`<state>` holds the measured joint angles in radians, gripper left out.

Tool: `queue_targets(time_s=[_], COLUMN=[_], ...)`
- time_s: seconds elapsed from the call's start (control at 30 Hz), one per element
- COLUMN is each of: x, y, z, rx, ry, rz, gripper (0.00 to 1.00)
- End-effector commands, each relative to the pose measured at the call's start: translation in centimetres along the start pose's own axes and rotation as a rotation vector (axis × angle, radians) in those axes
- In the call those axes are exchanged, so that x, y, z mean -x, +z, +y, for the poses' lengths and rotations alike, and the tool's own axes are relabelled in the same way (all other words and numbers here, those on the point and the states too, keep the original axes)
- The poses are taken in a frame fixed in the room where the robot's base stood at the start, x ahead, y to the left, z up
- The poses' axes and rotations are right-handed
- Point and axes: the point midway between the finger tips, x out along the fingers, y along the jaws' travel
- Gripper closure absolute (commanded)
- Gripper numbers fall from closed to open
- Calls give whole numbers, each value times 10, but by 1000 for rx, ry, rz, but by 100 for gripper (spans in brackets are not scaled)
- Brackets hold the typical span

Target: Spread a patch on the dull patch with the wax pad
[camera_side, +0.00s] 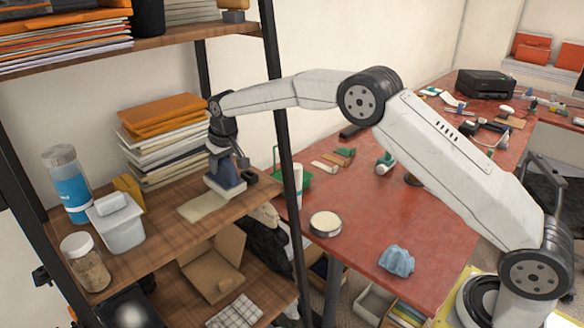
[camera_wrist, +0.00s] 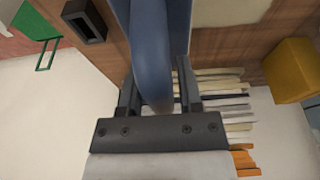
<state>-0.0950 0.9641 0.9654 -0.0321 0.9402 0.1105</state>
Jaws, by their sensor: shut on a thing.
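The wax pad (camera_side: 224,178) is a blue block with a rounded handle. It also fills the middle of the wrist view (camera_wrist: 158,40). My gripper (camera_side: 222,155) is shut on its handle, with a finger on each side in the wrist view (camera_wrist: 160,88). The pad is at the wooden shelf board; whether its underside touches the board I cannot tell. The dull patch (camera_side: 203,207) is a pale beige area on the board, just left of and in front of the pad. It shows at the top edge of the wrist view (camera_wrist: 225,10). The pad's underside is hidden.
A stack of papers and orange folders (camera_side: 165,137) stands close behind the pad. A yellow block (camera_side: 129,191), a white tub (camera_side: 118,225), a blue bottle (camera_side: 69,184) and a jar (camera_side: 85,262) stand left. A dark hollow block (camera_wrist: 85,20) is nearby. The shelf post (camera_side: 284,165) is right.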

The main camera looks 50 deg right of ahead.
Motion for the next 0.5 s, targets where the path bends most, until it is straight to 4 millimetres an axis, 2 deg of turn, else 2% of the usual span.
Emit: queue_targets(time_s=[0.5], x=[3], y=[-1], z=[0], rx=[0], ry=[0], rz=[2], gripper=[100])
